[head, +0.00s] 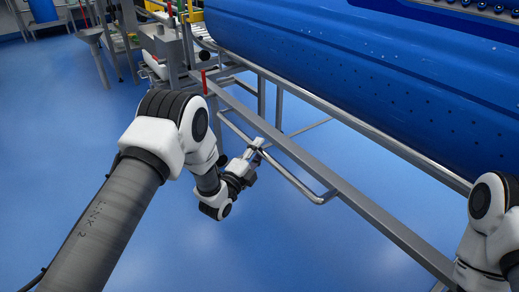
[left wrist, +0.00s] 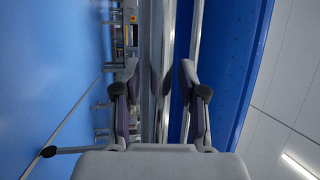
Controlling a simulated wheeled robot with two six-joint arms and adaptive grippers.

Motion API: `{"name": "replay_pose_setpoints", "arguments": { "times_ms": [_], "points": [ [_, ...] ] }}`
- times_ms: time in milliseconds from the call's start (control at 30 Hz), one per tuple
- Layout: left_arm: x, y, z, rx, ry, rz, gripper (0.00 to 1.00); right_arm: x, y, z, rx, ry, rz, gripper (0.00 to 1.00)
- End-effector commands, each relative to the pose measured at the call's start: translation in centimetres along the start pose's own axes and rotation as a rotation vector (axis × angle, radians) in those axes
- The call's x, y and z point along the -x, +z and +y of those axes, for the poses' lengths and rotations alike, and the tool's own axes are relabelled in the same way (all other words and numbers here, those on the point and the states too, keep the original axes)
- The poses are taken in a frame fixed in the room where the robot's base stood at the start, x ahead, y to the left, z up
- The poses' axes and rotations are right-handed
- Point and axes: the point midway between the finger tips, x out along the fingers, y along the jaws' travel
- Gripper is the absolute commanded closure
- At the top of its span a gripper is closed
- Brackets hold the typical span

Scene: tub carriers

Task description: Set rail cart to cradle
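A grey metal frame (head: 365,207) with long rails runs diagonally below a big blue perforated tub (head: 400,90); I cannot tell which part is the rail cart and which the cradle. A bent push bar (head: 290,178) sticks out along the frame's near side. My left gripper (head: 258,144) is at this bar. In the left wrist view its two fingers (left wrist: 160,68) stand apart, with metal bars (left wrist: 155,45) showing between and beyond them. Contact with the bar is not clear. My right arm shows at the lower right, but its gripper is out of view.
A red-tipped post (head: 205,82) and a black-knobbed lever (head: 204,55) stand at the frame's left end. Other machinery with a grey stand (head: 90,36) is at the upper left. The blue floor (head: 300,250) is clear on the near side.

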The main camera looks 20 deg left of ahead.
Motion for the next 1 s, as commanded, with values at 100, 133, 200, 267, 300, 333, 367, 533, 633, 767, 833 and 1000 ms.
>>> {"name": "replay_pose_setpoints", "arguments": {
  "times_ms": [100,133,200,267,300,333,367,533,633,767,833,1000],
  "points": [
    [-0.1,0.0,-0.1,0.0,-0.002,0.001,0.53,0.0,0.0,0.0,0.0,0.0,0.0,0.62],
    [-0.1,0.0,-0.1,0.0,-0.002,0.001,0.53,0.0,0.0,0.0,0.0,0.0,0.0,0.62],
    [-0.1,0.0,-0.1,0.0,-0.002,0.001,0.53,0.0,0.0,0.0,0.0,0.0,0.0,0.62],
    [0.0,0.0,-0.1,0.0,-0.002,0.001,0.53,0.0,0.0,0.0,0.0,0.0,0.0,0.62],
    [0.1,0.0,-0.1,0.0,-0.002,0.001,0.53,0.0,0.0,0.0,0.0,0.0,0.0,0.62],
    [0.3,0.0,-0.1,0.0,-0.002,0.001,0.53,0.0,0.0,0.0,0.0,0.0,0.0,0.62],
    [0.6,0.0,-0.1,0.0,-0.002,0.001,0.53,0.0,0.0,0.0,0.0,0.0,0.0,0.62],
    [3.9,0.1,0.1,0.001,0.003,-0.001,0.53,0.0,0.0,0.0,0.0,0.0,0.0,0.62],
    [6.6,0.1,0.0,0.002,0.002,-0.002,0.53,0.0,0.0,0.0,0.0,0.0,0.0,0.62],
    [9.7,0.1,0.0,0.002,0.002,-0.003,0.53,0.0,0.0,0.0,0.0,0.0,0.0,0.62],
    [10.9,0.1,0.1,0.001,0.001,-0.002,0.53,0.0,0.0,0.0,0.0,0.0,0.0,0.62],
    [12.1,0.1,0.0,0.0,-0.002,-0.001,0.53,0.0,0.0,0.0,0.0,0.0,0.0,0.62]
  ]
}}
